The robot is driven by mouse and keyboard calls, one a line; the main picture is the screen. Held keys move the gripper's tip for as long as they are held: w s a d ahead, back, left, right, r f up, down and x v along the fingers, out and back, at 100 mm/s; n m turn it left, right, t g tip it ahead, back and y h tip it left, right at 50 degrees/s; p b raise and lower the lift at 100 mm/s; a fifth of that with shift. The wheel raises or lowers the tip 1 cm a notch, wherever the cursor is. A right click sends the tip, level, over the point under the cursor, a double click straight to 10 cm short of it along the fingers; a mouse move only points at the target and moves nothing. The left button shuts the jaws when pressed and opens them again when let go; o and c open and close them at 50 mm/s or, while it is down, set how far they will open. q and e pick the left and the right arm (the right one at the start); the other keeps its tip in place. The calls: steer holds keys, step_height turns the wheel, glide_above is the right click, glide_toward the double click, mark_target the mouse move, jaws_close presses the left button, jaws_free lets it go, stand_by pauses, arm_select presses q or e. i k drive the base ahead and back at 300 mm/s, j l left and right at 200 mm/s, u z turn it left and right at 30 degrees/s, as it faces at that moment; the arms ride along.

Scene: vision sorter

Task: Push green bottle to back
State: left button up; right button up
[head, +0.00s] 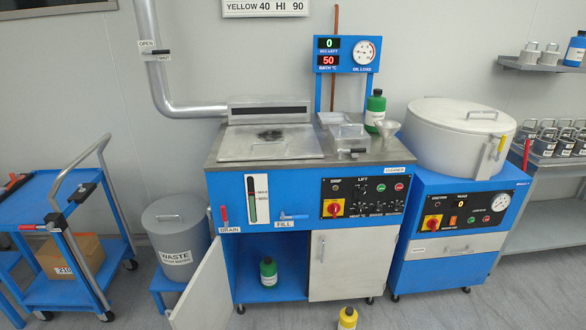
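Two green bottles with dark caps are in the head view. One green bottle (375,109) stands upright on the right back part of the blue machine's steel top, beside a funnel (388,128). The other green bottle (268,272) stands upright inside the machine's lower cabinet (243,257), near the front of its blue floor. The cabinet's left door (205,285) is swung open and its right door (350,263) is closed. Neither of my grippers is in view.
A yellow bottle (347,319) stands on the floor in front of the cabinet. A waste bin (177,238) and a blue cart (62,225) are on the left. A blue unit with a round white lid (455,125) stands on the right. The open door juts forward.

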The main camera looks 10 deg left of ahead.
mark_target(269, 266)
steer(key=i+j+z, duration=0.1)
steer(key=j, duration=0.2)
steer(key=i+j, duration=0.2)
steer(key=j, duration=0.15)
steer(key=i+j+z, duration=0.15)
steer(key=j+z, duration=0.1)
steer(key=j, duration=0.35)
steer(key=j+z, duration=0.15)
steer(key=j, duration=0.35)
steer(key=j+z, duration=0.1)
steer(key=j, duration=0.35)
steer(key=k+j+z, duration=0.1)
steer(key=j, duration=0.35)
steer(key=k+j+z, duration=0.1)
steer(key=j, duration=0.4)
steer(key=j+z, duration=0.15)
steer(key=j, duration=0.3)
steer(key=k+j+z, duration=0.1)
steer(key=j, duration=0.35)
steer(key=k, duration=0.4)
steer(key=k+u, duration=0.1)
steer(key=u, duration=0.25)
steer(key=k+u, duration=0.1)
steer(key=u, duration=0.25)
steer(key=k+j+u, duration=0.1)
steer(key=u, duration=0.3)
steer(key=i+l+u, duration=0.25)
steer(key=l, duration=0.7)
steer(key=l+u, duration=0.2)
steer(key=l, duration=0.75)
